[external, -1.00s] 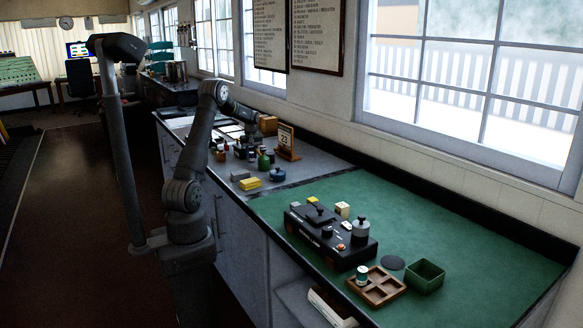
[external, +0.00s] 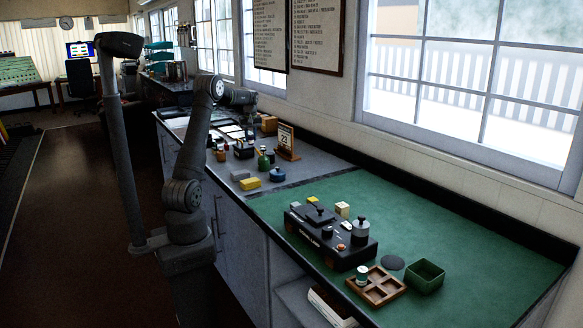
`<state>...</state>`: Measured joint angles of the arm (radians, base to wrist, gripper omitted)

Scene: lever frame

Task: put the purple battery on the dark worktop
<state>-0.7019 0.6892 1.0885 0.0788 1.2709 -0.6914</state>
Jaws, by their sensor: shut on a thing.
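My gripper (external: 248,128) is at the end of my arm, pointing down over the group of small items on the far part of the counter. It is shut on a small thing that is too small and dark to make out. I cannot pick out the purple battery for certain. The dark grey worktop (external: 312,172) lies between that group and the green mat (external: 455,230). A yellow block (external: 250,184), a grey block (external: 240,175) and a blue pot (external: 278,174) stand on its near side.
A desk calendar (external: 287,142) stands by the small items, with a green bottle (external: 263,163) near it. On the mat are a black control box (external: 330,238), a wooden tray (external: 377,287), a green bin (external: 425,275) and a dark disc (external: 392,262). The worktop's right part is clear.

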